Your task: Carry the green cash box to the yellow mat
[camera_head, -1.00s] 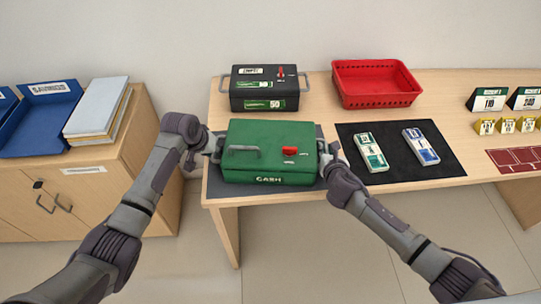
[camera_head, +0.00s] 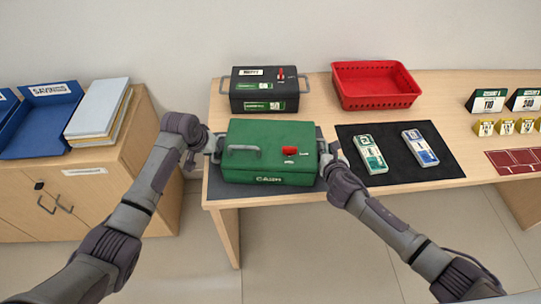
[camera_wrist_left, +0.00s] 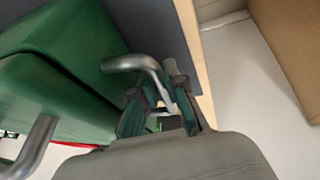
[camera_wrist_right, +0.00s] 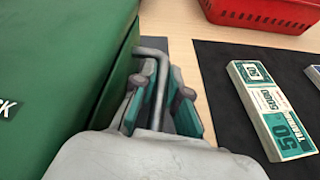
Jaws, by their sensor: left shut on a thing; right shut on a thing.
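The green cash box (camera_head: 268,134) is at the left front of the desk, over a dark grey mat (camera_head: 218,186). It is upright, with a red latch and a grip on its lid; I cannot tell whether it touches the mat. My left gripper (camera_head: 214,147) is shut on the box's left side handle (camera_wrist_left: 140,63). My right gripper (camera_head: 331,160) is shut on its right side handle (camera_wrist_right: 152,55), seen close in the right wrist view. No yellow mat is visible.
A black box (camera_head: 264,88) stands close behind the green one. A red basket (camera_head: 376,102) is at the back. A black mat (camera_head: 440,172) with banded note bundles lies to the right. A wooden cabinet (camera_head: 110,205) with trays stands left, across a gap.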

